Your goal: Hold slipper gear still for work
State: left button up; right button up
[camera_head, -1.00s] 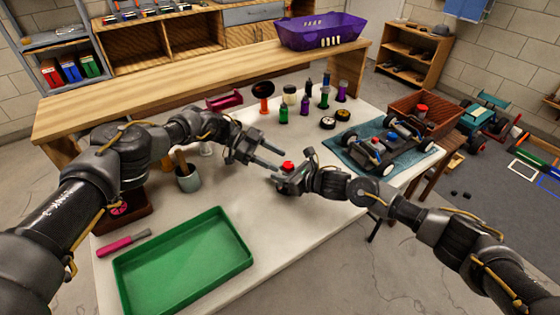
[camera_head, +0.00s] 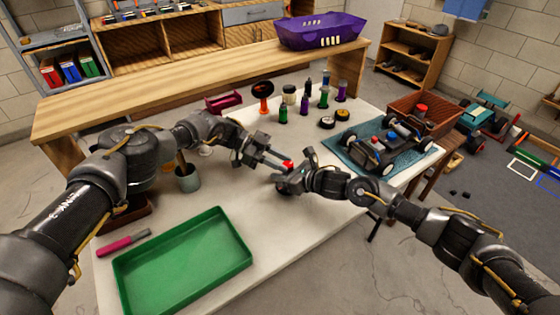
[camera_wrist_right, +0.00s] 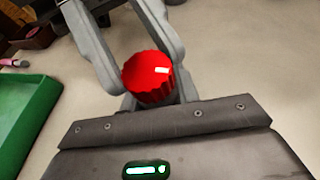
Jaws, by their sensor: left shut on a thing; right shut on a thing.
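The slipper gear appears to be the small red ribbed round piece (camera_head: 288,164) between my two grippers, above the white table; it fills the middle of the right wrist view (camera_wrist_right: 149,78). My left gripper (camera_head: 280,163) reaches it from the left, its two grey fingers closed around its sides. My right gripper (camera_head: 286,178) comes from the right and is shut on the same piece from below. Its fingertips and the lower part of the piece are hidden.
A green tray (camera_head: 247,257) and a pink-handled tool (camera_head: 118,243) lie at the front left. A grey cup (camera_head: 188,179) stands behind the tray. Several bottles (camera_head: 283,115) stand behind my grippers. A car chassis (camera_head: 380,152) sits on a blue mat (camera_head: 345,152) at right.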

pick_arm(q)
jog(key=shift+w+f+g, duration=0.15)
jog(key=shift+w+g, duration=0.15)
jog(key=shift+w, duration=0.1)
jog(key=shift+s+m+g+y, duration=0.25)
jog(key=shift+m+g+y, duration=0.15)
jog(key=shift+m+g, duration=0.3)
jog(key=shift+r, duration=0.2)
jog(key=o, duration=1)
notch_tip(320, 180, up, 10)
